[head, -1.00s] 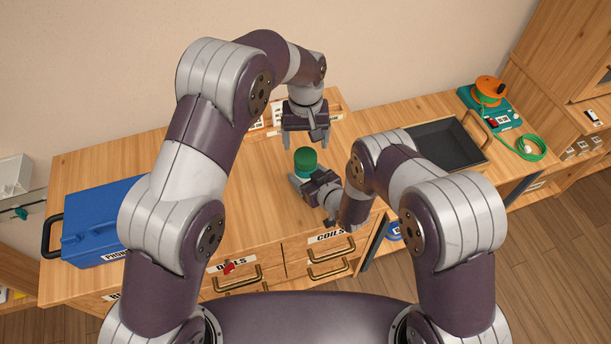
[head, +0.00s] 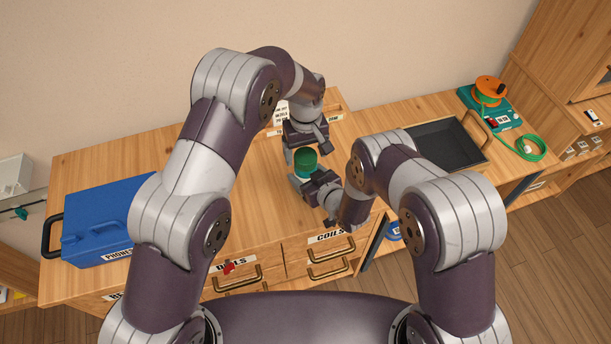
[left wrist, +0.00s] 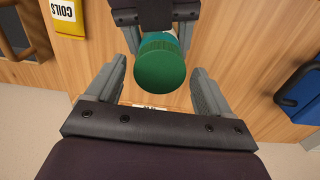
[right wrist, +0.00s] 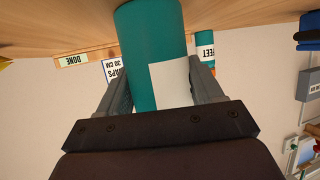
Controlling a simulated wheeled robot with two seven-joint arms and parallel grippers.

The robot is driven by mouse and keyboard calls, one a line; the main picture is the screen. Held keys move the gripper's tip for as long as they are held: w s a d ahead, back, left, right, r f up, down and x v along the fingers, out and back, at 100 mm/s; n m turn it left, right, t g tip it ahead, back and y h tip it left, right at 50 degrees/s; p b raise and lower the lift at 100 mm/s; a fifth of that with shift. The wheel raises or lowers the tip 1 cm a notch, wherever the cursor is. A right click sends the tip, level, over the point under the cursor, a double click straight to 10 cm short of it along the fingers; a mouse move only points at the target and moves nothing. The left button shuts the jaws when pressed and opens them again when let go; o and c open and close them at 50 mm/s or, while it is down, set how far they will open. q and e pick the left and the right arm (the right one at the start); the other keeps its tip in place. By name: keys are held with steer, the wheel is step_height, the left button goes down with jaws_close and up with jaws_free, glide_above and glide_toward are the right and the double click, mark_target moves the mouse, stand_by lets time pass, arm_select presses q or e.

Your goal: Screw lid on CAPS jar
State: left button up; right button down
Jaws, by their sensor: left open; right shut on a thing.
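That gripper is shut on the jar. A dark green ribbed lid (head: 305,160) sits on top of the jar; whether it is threaded on cannot be told. My left gripper (head: 306,152) is open just above and behind the lid. In the left wrist view the lid (left wrist: 160,66) lies between the open fingers, with a gap on each side.
A blue PHONES case (head: 105,222) stands at the left. A dark tray (head: 447,145) and an orange reel with green cord (head: 490,90) are at the right. A card rack with a DONE sign (right wrist: 74,60) and another teal container (right wrist: 205,45) are behind. The table's left middle is clear.

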arm_select(q)
steer(key=shift+f, duration=0.55)
steer(key=c, duration=1.1)
steer(key=o, duration=1.3)
steer(key=shift+c, duration=0.2)
step_height(320, 180, up, 8)
steer(key=shift+f, duration=0.25)
